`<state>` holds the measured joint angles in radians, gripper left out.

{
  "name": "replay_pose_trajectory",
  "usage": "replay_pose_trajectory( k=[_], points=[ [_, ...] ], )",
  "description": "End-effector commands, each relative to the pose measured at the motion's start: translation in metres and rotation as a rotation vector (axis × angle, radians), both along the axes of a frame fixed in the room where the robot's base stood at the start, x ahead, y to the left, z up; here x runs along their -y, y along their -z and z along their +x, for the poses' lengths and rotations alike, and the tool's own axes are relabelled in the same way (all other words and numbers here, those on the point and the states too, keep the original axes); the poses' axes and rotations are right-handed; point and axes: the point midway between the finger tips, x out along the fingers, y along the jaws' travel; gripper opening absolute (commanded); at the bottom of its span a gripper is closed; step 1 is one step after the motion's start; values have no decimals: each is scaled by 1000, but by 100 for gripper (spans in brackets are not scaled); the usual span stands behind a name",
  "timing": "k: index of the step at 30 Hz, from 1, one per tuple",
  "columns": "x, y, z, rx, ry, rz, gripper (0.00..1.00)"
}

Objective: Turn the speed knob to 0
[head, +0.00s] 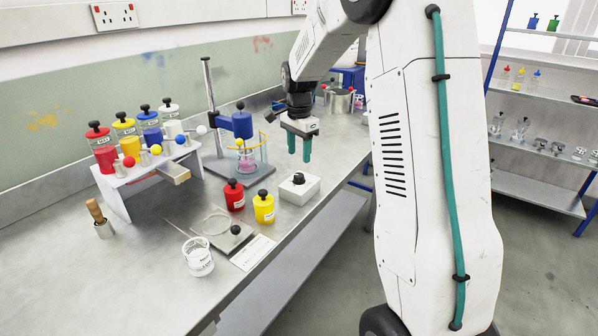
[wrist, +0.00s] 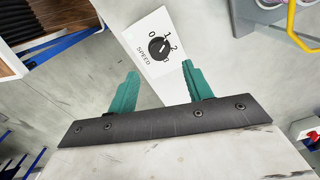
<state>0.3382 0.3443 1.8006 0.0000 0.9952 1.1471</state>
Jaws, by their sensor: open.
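The speed knob (head: 298,178) is a round black dial on top of a white box (head: 312,186) at the bench's front edge.
A stand with a blue nozzle (head: 243,125) and a beaker in a yellow ring (head: 250,160) is left of my gripper. Red (head: 234,195) and yellow (head: 264,207) bottles stand left of the box. A rack with coloured bottles (head: 140,170) is farther left.

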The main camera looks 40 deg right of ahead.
Motion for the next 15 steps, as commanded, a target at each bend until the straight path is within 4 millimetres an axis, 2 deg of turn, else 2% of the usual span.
replay_pose_trajectory(
  k=[9,15],
  points=[
    [0,49,-1,-4,0,2,50],
    [0,70,-1,-2,0,1,50]
  ],
)
